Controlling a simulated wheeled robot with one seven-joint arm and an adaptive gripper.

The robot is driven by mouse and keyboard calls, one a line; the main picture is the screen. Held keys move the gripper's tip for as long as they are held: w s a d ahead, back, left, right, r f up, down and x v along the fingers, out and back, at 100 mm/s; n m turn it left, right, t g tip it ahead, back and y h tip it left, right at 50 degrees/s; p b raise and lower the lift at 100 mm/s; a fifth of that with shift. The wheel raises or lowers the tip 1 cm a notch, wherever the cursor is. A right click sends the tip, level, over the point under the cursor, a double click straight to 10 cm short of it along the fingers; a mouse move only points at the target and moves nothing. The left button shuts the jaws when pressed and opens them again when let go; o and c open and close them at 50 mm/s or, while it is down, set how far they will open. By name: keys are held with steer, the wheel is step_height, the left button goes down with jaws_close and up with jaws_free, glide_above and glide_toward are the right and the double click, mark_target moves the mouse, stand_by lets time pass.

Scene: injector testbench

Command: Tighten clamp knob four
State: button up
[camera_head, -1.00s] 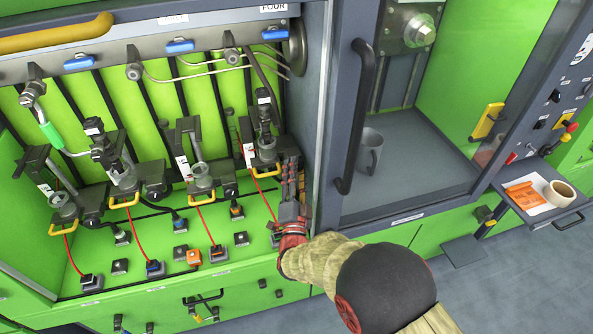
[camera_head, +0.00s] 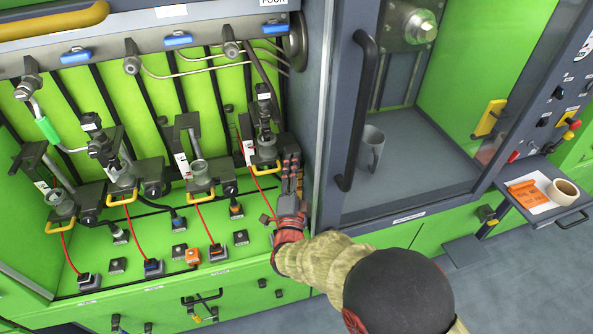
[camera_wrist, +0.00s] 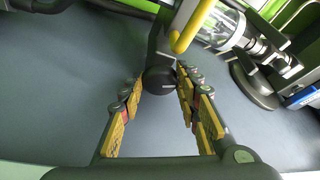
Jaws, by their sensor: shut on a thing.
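The fourth clamp station (camera_head: 264,152), rightmost of the row below the "FOUR" label (camera_head: 273,2), has a yellow handle at its front. My gripper (camera_head: 291,165) reaches up to its right side in the head view, where the fingers hide the knob. In the wrist view, the dark round clamp knob (camera_wrist: 160,81) sits between the tips of my yellow-padded fingers (camera_wrist: 160,88). The fingers are shut on it. The yellow handle (camera_wrist: 193,27) and a clear cylinder (camera_wrist: 222,28) are just beyond. I cannot tell how tight the knob is.
Three similar clamp stations (camera_head: 122,180) stand to the left, with red cables running to sockets on the green bench. A grey post with a black door handle (camera_head: 354,120) rises just right of my gripper.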

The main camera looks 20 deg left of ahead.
steer(key=m+g+b, duration=0.1)
steer(key=m+b, duration=0.1)
steer(key=m, duration=0.1)
steer(key=m+g+b, duration=0.1)
steer(key=m+b, duration=0.1)
steer(key=m, duration=0.1)
steer(key=m+g+b, duration=0.1)
steer(key=m+b, duration=0.1)
steer(key=m, duration=0.1)
steer(key=shift+r+h, duration=0.25)
steer(key=shift+h, duration=0.15)
steer(key=shift+b, duration=0.3)
steer(key=o, duration=0.9)
steer(key=v, duration=1.2)
steer(key=shift+r, duration=0.3)
steer(key=shift+d, duration=0.1)
